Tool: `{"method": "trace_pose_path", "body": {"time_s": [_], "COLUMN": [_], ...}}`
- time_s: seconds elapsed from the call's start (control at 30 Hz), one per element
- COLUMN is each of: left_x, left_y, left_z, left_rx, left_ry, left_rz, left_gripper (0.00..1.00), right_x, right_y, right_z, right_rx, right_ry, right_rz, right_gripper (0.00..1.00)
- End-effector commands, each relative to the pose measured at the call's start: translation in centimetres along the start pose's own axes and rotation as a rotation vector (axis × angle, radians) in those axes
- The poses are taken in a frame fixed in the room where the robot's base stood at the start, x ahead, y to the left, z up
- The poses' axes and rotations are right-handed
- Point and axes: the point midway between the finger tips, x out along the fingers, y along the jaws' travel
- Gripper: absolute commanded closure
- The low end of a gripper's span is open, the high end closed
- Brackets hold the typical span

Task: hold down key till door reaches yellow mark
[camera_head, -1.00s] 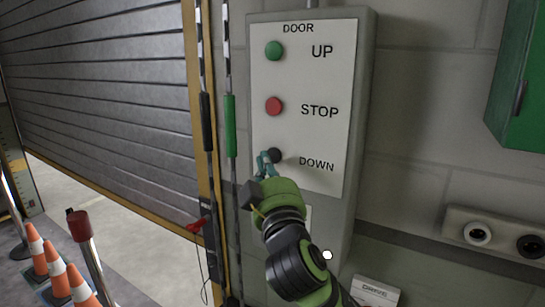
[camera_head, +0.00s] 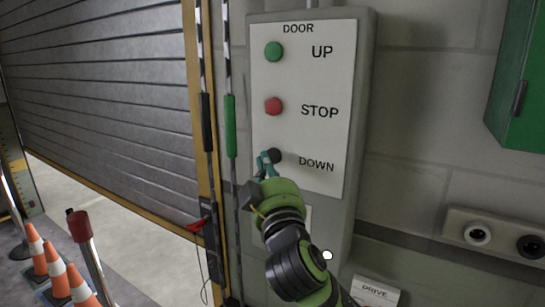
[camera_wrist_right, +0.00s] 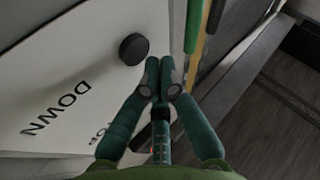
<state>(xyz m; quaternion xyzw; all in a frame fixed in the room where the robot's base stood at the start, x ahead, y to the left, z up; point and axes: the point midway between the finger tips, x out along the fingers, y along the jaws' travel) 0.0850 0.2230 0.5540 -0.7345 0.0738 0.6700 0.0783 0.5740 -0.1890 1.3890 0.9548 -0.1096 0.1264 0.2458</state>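The black DOWN key (camera_head: 275,155) is the lowest of three buttons on the door control panel (camera_head: 325,85). My right gripper (camera_head: 264,163) is at the left side of the key, its fingers together and holding nothing. In the right wrist view the shut fingertips (camera_wrist_right: 159,73) lie beside the black key (camera_wrist_right: 133,48), and I see no clear contact pressing it in. The grey slatted door (camera_head: 110,100) is partly lowered, with a yellow bottom edge and a gap to the floor. I cannot pick out a separate yellow mark with certainty. My left gripper is not in view.
The green UP button (camera_head: 274,51) and red STOP button (camera_head: 274,106) are above the key. Cords with a green grip (camera_head: 230,126) hang left of the panel. Orange cones (camera_head: 55,268) and a red-topped post (camera_head: 79,225) stand lower left. A green cabinet (camera_head: 520,80) is at right.

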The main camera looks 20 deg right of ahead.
Motion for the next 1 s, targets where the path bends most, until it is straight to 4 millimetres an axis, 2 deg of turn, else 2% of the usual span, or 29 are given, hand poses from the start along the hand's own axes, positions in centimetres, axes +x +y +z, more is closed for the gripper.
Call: {"method": "trace_pose_path", "body": {"time_s": [1.0], "left_x": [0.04], "left_y": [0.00], "left_z": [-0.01], "left_rx": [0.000], "left_ry": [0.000], "left_rz": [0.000], "left_gripper": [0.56], "right_x": [0.71], "right_y": [0.50], "right_z": [0.53], "right_rx": [0.000], "right_ry": [-0.001], "right_rz": [0.000], "right_gripper": [1.00]}}
